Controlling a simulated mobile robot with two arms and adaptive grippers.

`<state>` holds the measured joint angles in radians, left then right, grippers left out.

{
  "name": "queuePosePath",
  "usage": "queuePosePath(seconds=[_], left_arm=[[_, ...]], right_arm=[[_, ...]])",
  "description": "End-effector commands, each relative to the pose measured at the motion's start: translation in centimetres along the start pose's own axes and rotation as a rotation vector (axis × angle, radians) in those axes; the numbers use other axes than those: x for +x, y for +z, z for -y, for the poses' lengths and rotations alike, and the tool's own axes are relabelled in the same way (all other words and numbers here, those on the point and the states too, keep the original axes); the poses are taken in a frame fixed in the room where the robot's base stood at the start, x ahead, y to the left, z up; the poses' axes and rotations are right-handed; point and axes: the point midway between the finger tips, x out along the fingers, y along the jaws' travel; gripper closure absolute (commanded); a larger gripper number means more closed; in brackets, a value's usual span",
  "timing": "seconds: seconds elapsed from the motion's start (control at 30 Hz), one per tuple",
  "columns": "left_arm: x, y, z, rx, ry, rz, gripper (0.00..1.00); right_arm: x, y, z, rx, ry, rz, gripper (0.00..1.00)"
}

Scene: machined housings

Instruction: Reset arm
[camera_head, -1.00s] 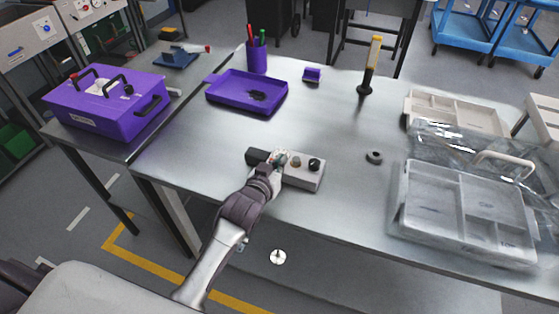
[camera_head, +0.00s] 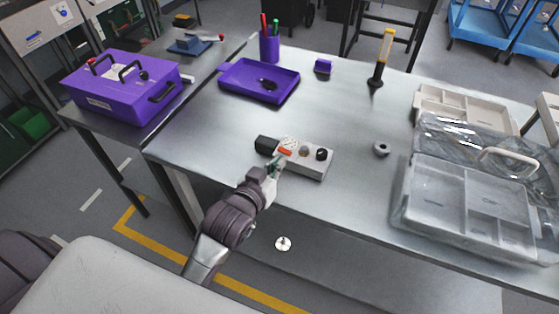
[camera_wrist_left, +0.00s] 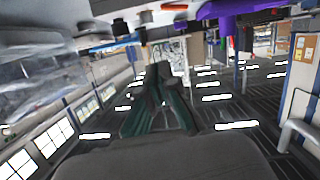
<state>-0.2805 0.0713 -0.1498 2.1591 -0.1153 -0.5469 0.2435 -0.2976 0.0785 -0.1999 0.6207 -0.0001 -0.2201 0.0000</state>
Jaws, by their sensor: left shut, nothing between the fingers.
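My left gripper (camera_head: 274,168) is at the front edge of the steel table, just in front of a grey control box (camera_head: 312,168) with a red switch and several knobs. Its fingers are shut and empty. In the left wrist view the gripper (camera_wrist_left: 158,72) shows with its green-sided fingers together, and a blurred room lies beyond. In that view the box's red and dark parts show near the top edge. Whether the fingertips touch the box is hard to tell. My right gripper is not in view.
The steel table (camera_head: 215,135) holds a purple tray (camera_head: 245,85), a pen cup (camera_head: 269,48), a yellow-handled tool (camera_head: 382,58), a small grey ring (camera_head: 381,149) and a clear-lidded organizer (camera_head: 440,200). A purple toolbox (camera_head: 120,90) stands on the left table.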

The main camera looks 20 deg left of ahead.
Motion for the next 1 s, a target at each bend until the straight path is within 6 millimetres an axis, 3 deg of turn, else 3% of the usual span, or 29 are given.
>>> queuePosePath(seconds=[0.37,0.47,0.57,0.8,1.0], left_arm=[[0.0,0.0,0.0,0.000,0.000,0.002,1.00],[-0.5,0.9,0.2,0.005,-0.008,0.043,1.00],[-2.1,3.5,0.8,0.025,-0.028,0.172,1.00],[-9.1,10.3,2.0,0.091,-0.055,0.565,1.00],[-14.4,13.4,2.3,0.132,-0.046,0.800,1.00]], right_arm=[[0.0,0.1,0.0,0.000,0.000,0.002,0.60],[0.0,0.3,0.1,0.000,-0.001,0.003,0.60],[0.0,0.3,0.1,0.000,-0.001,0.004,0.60],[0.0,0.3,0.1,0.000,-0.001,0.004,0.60],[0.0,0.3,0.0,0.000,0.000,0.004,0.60]])
